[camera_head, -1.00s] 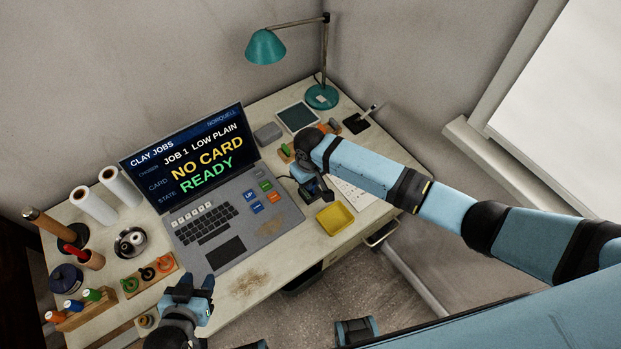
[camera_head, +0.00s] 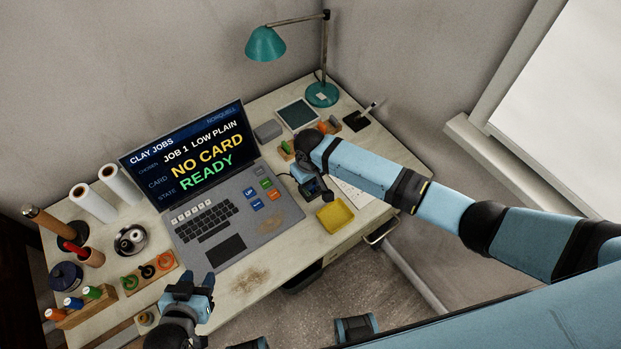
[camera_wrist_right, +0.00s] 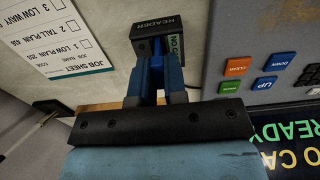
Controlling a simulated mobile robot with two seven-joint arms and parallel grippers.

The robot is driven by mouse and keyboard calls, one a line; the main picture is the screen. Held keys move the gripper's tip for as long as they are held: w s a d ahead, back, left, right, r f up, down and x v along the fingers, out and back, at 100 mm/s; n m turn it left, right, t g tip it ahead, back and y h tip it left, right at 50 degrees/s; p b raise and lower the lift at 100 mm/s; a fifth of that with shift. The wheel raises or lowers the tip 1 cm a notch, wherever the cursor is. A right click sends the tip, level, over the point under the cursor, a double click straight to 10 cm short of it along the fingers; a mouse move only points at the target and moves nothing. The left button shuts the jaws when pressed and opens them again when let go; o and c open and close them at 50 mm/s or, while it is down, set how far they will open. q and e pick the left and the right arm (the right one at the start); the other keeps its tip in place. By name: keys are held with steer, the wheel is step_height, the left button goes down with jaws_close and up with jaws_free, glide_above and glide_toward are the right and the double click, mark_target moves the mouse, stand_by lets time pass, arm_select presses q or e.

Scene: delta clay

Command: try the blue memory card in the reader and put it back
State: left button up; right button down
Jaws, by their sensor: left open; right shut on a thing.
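The black reader (camera_wrist_right: 156,34) is straight ahead of my right gripper (camera_wrist_right: 160,64) in the right wrist view, with a green label strip partly reading "NO". My right gripper is shut, its blue fingers close to the reader's front. What it grips is mostly hidden between the fingertips; it appears to be the blue memory card. Whether the card touches the reader is not clear. In the head view the reader (camera_head: 315,193) sits right of the laptop (camera_head: 238,222), whose screen reads "NO CARD" and "READY". My left gripper (camera_head: 194,281) is open and empty at the desk's front edge.
A yellow tray (camera_head: 335,217) lies in front of the reader. A job sheet (camera_wrist_right: 66,37) lies beside it. A teal lamp (camera_head: 322,95) stands at the back. Rolls, a bowl (camera_head: 131,240) and racks crowd the left side.

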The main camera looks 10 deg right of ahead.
steer(key=shift+f, duration=0.45)
steer(key=c, duration=0.8)
jaws_free()
step_height(320, 180, up, 4)
steer(key=p, duration=0.4)
steer(key=shift+f, duration=0.15)
step_height(320, 180, up, 4)
steer(key=p, duration=0.3)
steer(key=shift+f+p, duration=0.25)
steer(key=shift+p, duration=0.15)
steer(key=shift+f, duration=0.1)
